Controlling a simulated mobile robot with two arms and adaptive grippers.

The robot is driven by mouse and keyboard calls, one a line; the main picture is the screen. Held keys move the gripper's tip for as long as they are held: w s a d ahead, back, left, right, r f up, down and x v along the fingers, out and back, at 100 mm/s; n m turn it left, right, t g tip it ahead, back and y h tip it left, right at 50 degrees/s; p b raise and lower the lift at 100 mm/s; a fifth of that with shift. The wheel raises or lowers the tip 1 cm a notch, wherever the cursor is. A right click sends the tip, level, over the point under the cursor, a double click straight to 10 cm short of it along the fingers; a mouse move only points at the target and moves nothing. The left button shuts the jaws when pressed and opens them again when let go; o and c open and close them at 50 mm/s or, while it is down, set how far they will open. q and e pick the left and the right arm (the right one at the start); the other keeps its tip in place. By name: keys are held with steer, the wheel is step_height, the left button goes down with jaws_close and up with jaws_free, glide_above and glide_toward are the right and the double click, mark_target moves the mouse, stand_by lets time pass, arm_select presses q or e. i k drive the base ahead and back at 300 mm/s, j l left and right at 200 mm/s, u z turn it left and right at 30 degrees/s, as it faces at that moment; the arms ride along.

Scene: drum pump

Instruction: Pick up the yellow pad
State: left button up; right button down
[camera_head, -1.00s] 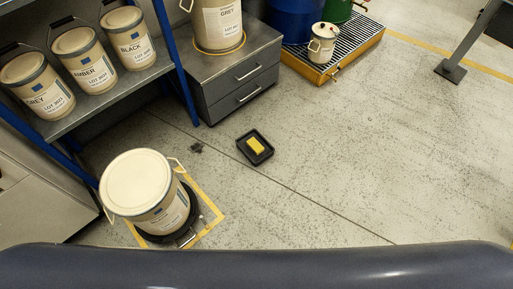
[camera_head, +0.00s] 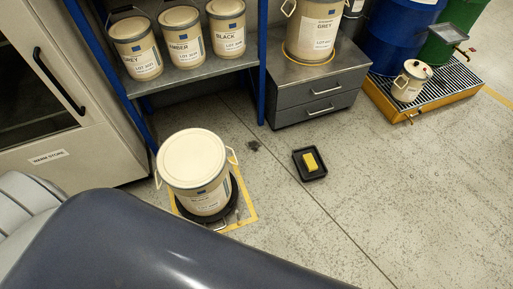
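The yellow pad (camera_head: 310,162) lies in a small black tray (camera_head: 317,176) on the concrete floor, right of the middle of the head view. It is a small block and sits inside the tray's rim. Neither of my grippers shows in this view. A large dark rounded shape that looks like part of my own body fills the bottom left, well below the pad.
A large cream drum (camera_head: 195,172) stands on a black round base inside a yellow floor marking, left of the tray. Behind are a shelf with cans (camera_head: 183,38), a grey drawer unit (camera_head: 316,92) and a spill pallet (camera_head: 437,93). Floor right of the tray is clear.

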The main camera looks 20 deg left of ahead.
mark_target(310, 164)
steer(key=i+u, duration=0.1)
steer(key=u, duration=0.65)
steer(key=i+l+u, duration=0.25)
steer(key=l+u, duration=0.15)
steer(key=l, duration=0.25)
steer(key=i+l+u, duration=0.1)
steer(key=l+u, duration=0.35)
steer(key=l, duration=0.25)
steer(key=l+u, duration=0.4)
steer(key=l, duration=0.35)
